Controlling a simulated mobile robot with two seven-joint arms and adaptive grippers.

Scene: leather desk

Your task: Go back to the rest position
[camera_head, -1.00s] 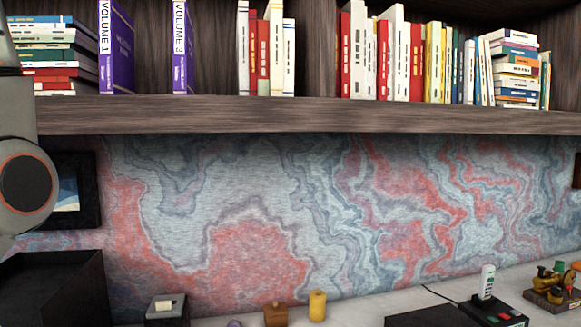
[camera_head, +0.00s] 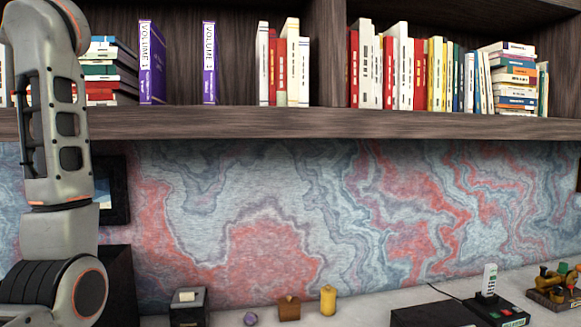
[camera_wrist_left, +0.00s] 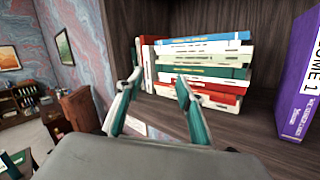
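My left gripper (camera_wrist_left: 160,78) shows in the left wrist view with its two fingers spread apart and nothing between them. It is in front of a stack of flat-lying books (camera_wrist_left: 200,68) at the shelf's left end; I cannot tell the exact distance. In the head view my left arm stands at the left edge, but its gripper is not seen there. My right gripper is in neither view. The purple Volume 1 book (camera_head: 151,62) stands upright on the shelf. A second purple volume (camera_head: 209,62) stands to its right, with a gap between them.
The wooden shelf (camera_head: 300,123) runs across the head view with more upright books. On the desk below are a dark box (camera_head: 120,285), a wooden cube (camera_head: 289,308), a yellow cylinder (camera_head: 328,299) and a phone (camera_head: 489,281). A framed picture (camera_head: 115,190) hangs behind my arm.

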